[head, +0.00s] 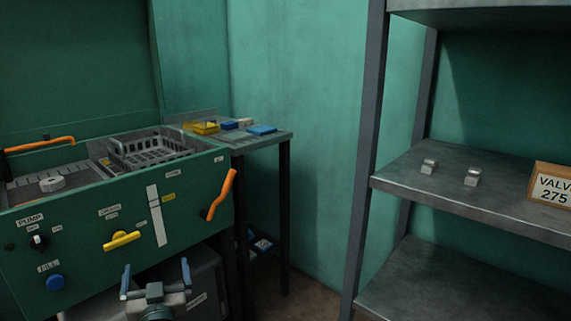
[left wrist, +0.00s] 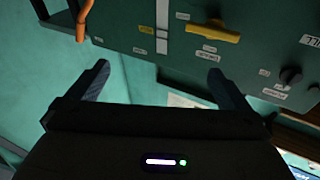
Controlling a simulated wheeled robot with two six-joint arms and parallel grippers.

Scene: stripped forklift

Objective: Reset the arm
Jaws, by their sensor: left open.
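My left gripper (head: 156,270) is at the bottom of the head view, in front of the lower part of a green machine panel (head: 100,215). Its two blue-grey fingers stand wide apart and point upward in the picture, with nothing between them. In the left wrist view the same open fingers (left wrist: 158,72) show, apart from the panel. That view shows the panel upside down, with its yellow handle (left wrist: 214,32) beyond the fingers. My right gripper is in neither view.
A wire basket (head: 148,150) sits on top. A side table (head: 272,142) and grey shelving (head: 430,190) stand to the right, with open floor between.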

